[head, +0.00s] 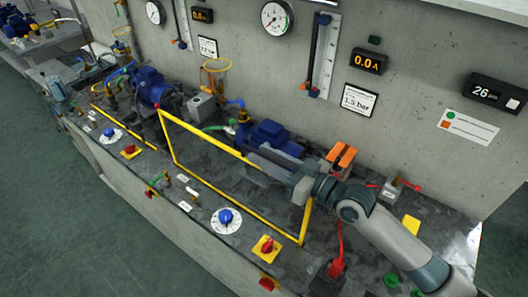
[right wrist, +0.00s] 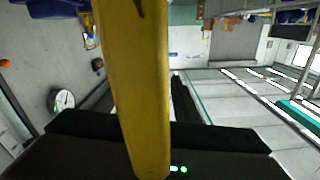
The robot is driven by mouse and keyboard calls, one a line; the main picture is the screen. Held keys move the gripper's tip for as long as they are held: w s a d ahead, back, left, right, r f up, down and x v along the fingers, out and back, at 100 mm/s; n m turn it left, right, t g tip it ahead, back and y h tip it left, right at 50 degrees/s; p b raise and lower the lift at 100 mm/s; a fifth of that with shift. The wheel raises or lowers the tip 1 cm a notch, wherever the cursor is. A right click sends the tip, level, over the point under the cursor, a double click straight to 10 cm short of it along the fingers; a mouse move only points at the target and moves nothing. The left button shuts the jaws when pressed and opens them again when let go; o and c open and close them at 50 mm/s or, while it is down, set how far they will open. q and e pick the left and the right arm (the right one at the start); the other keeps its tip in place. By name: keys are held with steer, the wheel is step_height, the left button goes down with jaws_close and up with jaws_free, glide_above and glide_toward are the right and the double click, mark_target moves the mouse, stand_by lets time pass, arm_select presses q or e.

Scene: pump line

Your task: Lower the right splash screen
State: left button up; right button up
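The right splash screen (head: 211,134) is a clear panel in a yellow frame, standing raised and tilted over the right part of the bench in the head view. My right gripper (head: 256,162) is at the right part of its top bar, fingers pointing left along it. The two grey fingers look apart, so the gripper seems open. In the right wrist view a yellow bar (right wrist: 135,80) crosses close in front of the camera and hides the middle between the fingers. I cannot tell whether the fingers touch the bar. My left gripper is not in view.
A blue pump (head: 270,137) stands behind the screen. A blue-knobbed dial (head: 227,219) and a red switch (head: 267,246) lie along the front edge. An orange block (head: 341,157) and a red-handled valve (head: 405,184) are near my right arm. Gauges and displays hang on the wall.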

steer(key=shift+w+a, duration=0.1)
steer(key=shift+a, duration=0.05)
